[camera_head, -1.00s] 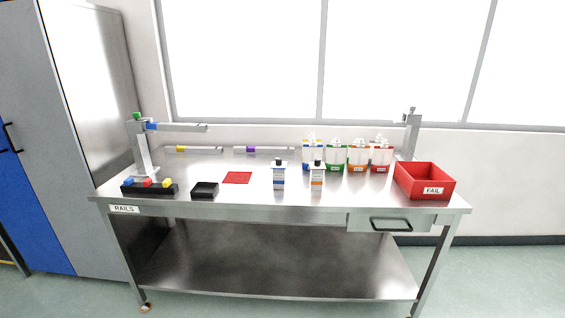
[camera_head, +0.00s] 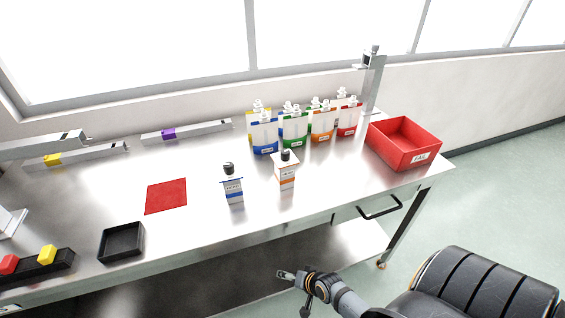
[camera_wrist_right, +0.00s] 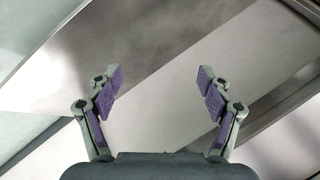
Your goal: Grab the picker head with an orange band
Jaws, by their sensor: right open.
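The picker head with an orange band (camera_head: 286,179) stands upright on the steel table, a white block with a black top. A similar one with a blue band (camera_head: 234,194) stands to its left. My right gripper (camera_head: 283,274) is in front of the table's front edge, low and apart from both heads. In the right wrist view its two purple-padded fingers (camera_wrist_right: 160,85) are spread with nothing between them. Neither head shows in that view. My left gripper is not in view.
Several white pouches with coloured bands (camera_head: 295,132) stand behind the heads. A red FAIL bin (camera_head: 386,150) is at the right end. A red mat (camera_head: 166,196) and a black tray (camera_head: 121,243) lie left. The drawer handle (camera_head: 380,208) juts from the front edge.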

